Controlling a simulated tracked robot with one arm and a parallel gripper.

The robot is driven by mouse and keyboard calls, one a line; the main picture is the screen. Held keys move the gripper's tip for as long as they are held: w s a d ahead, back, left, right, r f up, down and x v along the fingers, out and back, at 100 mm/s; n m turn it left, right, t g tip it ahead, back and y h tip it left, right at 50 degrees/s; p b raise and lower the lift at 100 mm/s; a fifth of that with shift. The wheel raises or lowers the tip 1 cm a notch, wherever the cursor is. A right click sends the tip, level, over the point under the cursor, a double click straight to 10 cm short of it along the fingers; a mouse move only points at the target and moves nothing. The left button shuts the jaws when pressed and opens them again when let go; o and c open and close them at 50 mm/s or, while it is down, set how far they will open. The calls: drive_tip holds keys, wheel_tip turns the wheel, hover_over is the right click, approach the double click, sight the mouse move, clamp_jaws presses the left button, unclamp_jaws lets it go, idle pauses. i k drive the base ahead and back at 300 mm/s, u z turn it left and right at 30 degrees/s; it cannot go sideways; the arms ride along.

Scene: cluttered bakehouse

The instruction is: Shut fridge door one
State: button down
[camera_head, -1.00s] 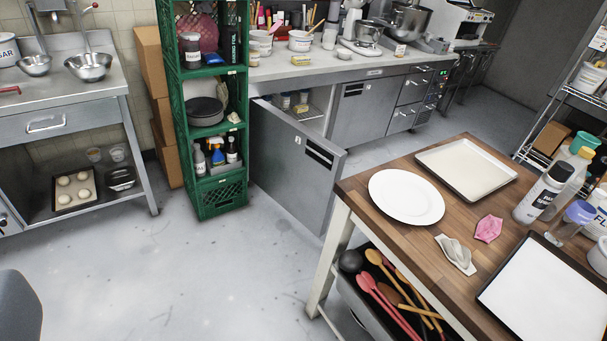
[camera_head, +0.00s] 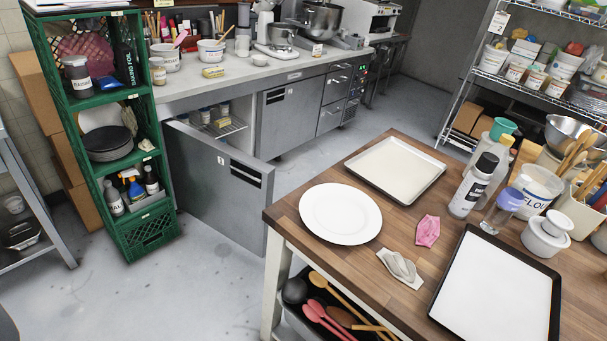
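Fridge door one (camera_head: 212,180) is a grey steel door with a dark handle slot near its upper right corner. It stands swung wide open from the under-counter fridge (camera_head: 290,110), beside the green crate shelf. The fridge's open compartment (camera_head: 228,128) shows behind the door's top edge, with a wire shelf and small jars. A neighbouring steel door with a label is shut. The door's lower right corner is close to or partly behind the wooden table's near left side. My gripper is not in this view.
A wooden table (camera_head: 402,273) with a plate (camera_head: 340,213), trays and bottles fills the right front. The green crate shelf (camera_head: 98,120) stands left of the door. Grey floor (camera_head: 180,290) is free at the lower left. A wire rack (camera_head: 462,95) stands at the right.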

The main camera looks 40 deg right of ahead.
sight(228, 188)
drive_tip(key=z, duration=0.35)
drive_tip(key=i, duration=1.75)
drive_tip(key=u, duration=0.65)
